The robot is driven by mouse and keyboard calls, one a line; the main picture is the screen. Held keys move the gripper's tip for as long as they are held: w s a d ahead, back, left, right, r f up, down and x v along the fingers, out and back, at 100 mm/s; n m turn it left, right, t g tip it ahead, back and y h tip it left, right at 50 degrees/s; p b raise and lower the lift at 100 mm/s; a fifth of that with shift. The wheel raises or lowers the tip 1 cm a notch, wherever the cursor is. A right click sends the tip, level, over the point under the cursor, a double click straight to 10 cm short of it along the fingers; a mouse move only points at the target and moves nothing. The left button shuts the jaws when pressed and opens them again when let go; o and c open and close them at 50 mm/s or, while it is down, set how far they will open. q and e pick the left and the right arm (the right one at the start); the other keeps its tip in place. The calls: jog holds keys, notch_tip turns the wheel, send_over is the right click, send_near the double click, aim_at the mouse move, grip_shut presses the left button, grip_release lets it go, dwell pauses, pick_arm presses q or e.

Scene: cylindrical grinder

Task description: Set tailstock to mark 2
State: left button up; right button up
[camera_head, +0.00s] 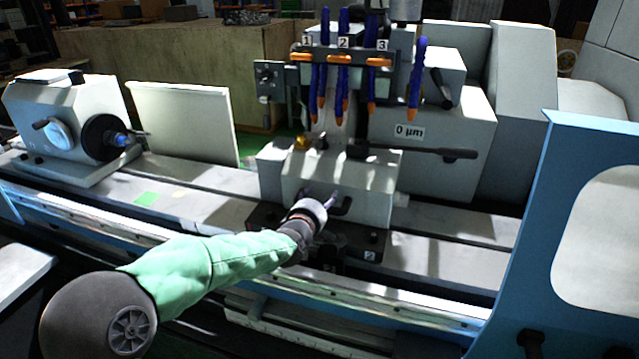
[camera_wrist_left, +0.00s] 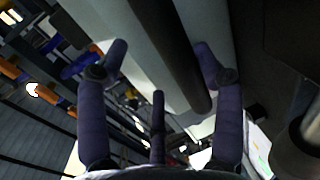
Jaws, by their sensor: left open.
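The tailstock (camera_head: 345,180) is a light grey block on the machine bed, right of the workhead. A long black lever (camera_head: 430,152) sticks out to the right from its top. My left gripper (camera_head: 332,198) is at the tailstock's front face, beside a small dark handle (camera_head: 343,207). In the left wrist view my open fingers (camera_wrist_left: 160,75) stand either side of a dark bar (camera_wrist_left: 172,50); contact cannot be told. My wrist hides part of the rail.
The workhead (camera_head: 65,120) stands at the left end of the bed. A white panel (camera_head: 185,122) stands behind the bed. Blue and orange coolant hoses (camera_head: 342,75) hang above the tailstock, on a rack labelled 1, 2, 3. A blue guard (camera_head: 565,220) closes the right side.

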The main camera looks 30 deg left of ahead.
aim_at(318, 175)
pick_arm(q)
jog(key=o, duration=0.3)
jog(key=r, duration=0.5)
jog(key=w+a+r, duration=0.1)
jog(key=r, duration=0.1)
jog(key=shift+r, duration=0.2)
jog(key=shift+d+r, duration=0.1)
jog(key=shift+r, duration=0.65)
jog(key=shift+t, duration=0.3)
jog(key=shift+g+h, duration=0.3)
jog(key=shift+g, duration=0.2)
jog(key=f, duration=0.1)
jog(key=d+f, duration=0.1)
jog(key=f, duration=0.1)
jog(key=s+d+f, duration=0.1)
jog(key=f, duration=0.1)
jog(key=shift+d+f, duration=0.1)
jog(key=shift+c, duration=0.8)
jog(key=shift+v, duration=0.9)
jog(key=shift+c, duration=0.7)
jog(key=s+d+p, duration=0.3)
jog(key=s, duration=0.7)
jog(key=shift+s+d+r, duration=0.2)
jog(key=shift+d+r, duration=0.05)
jog(key=shift+r, duration=0.2)
